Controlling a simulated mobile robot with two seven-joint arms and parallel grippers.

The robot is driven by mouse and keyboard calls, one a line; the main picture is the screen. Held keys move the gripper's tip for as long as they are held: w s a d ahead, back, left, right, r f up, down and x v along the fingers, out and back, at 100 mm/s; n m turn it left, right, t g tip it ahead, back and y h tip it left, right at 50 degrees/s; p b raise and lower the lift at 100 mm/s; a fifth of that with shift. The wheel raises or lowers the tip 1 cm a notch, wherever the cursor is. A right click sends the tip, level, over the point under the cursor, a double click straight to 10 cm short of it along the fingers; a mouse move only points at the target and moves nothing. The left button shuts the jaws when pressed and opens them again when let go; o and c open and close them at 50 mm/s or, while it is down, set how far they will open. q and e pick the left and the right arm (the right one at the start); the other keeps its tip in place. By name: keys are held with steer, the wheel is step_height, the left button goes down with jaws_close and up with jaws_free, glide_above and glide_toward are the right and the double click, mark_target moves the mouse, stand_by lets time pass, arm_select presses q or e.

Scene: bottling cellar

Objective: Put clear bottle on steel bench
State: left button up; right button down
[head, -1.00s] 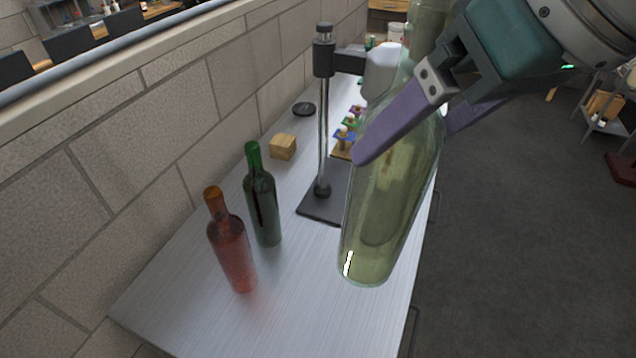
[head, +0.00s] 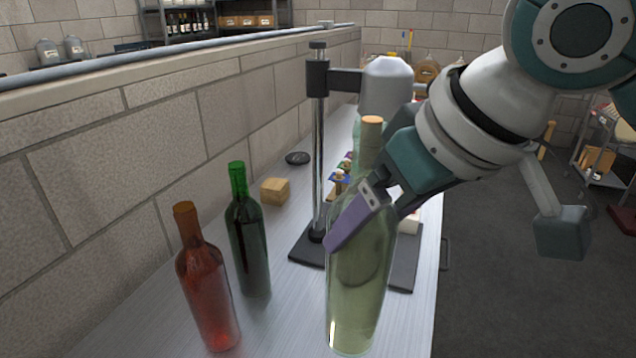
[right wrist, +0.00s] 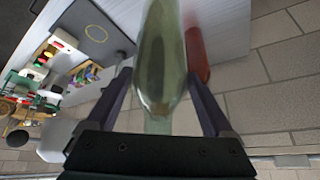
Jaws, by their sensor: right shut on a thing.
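The clear bottle (head: 358,285), pale green-tinted with a cork-coloured top, stands nearly upright in the head view, over the near part of the steel bench (head: 285,322). My right gripper (head: 368,232) is shut on its upper body, one purple finger on each side. The right wrist view also shows the bottle (right wrist: 160,62) between the fingers (right wrist: 160,95). Its base is low over the bench top; I cannot tell whether it touches. My left gripper is out of view.
A red bottle (head: 205,295) and a green bottle (head: 248,245) stand on the bench left of the clear one. Behind are a stand with a post (head: 320,150) and dark base (head: 303,250), a wooden block (head: 275,191) and a black disc (head: 297,158). A block wall (head: 150,160) runs along the left.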

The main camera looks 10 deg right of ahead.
mark_target(374, 309)
step_height(374, 309, down, 10)
steer(key=shift+w+f, duration=0.1)
steer(key=shift+f, duration=0.15)
steer(key=shift+f+b, duration=0.5)
steer(key=shift+f, duration=1.6)
jaws_free()
steer(key=shift+s+d+r, duration=0.1)
steer(key=shift+s+r, duration=0.1)
steer(key=shift+r, duration=0.15)
steer(key=p+v, duration=0.2)
steer(key=v, duration=0.9)
steer(key=s+d+f+m+g+h, duration=0.1)
steer(key=s, duration=0.6)
steer(key=s+d+f+m+g+h, duration=0.1)
steer(key=s+d, duration=0.1)
steer(key=s, duration=0.6)
steer(key=shift+s+d+f, duration=0.3)
steer(key=shift+s+f, duration=0.05)
